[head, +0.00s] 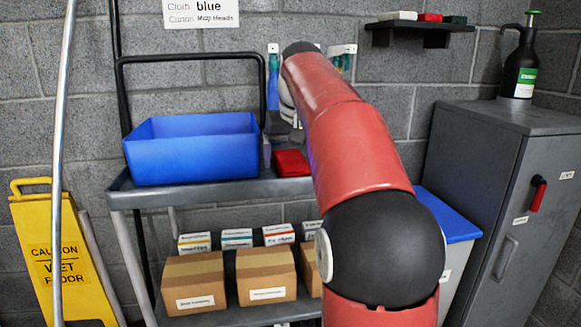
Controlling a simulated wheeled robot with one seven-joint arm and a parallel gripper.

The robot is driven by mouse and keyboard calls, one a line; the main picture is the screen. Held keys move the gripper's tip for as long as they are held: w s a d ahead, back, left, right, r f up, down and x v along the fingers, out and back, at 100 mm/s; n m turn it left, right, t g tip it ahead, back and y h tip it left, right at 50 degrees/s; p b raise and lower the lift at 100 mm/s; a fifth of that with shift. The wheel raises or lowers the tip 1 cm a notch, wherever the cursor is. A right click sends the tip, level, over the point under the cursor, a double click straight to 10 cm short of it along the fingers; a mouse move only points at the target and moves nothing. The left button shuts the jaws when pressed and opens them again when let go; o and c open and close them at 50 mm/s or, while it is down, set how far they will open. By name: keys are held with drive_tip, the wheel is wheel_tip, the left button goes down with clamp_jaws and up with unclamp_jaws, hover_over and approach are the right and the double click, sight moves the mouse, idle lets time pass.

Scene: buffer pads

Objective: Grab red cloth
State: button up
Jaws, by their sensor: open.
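A flat, folded red cloth (291,163) lies on the top shelf of the grey cart (225,192), just right of the blue bin. My arm covers the cloth's right side. My gripper (282,143) is above and close to the cloth, at the end of my red arm and mostly hidden behind it. It is open, and I see nothing held in it. I cannot tell whether its fingers touch the cloth. Another small red item (430,17) sits on the wall shelf between a white and a dark green one.
A blue bin (192,148) stands left of my gripper on the cart. Cardboard boxes (266,277) and small cartons fill the lower shelf. A yellow wet-floor sign (55,250) is at left. A grey cabinet (500,190) with a black spray bottle (520,62) stands at right.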

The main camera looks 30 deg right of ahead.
drive_tip(key=shift+c, duration=0.4)
drive_tip(key=c, duration=1)
drive_tip(key=shift+r, duration=0.1)
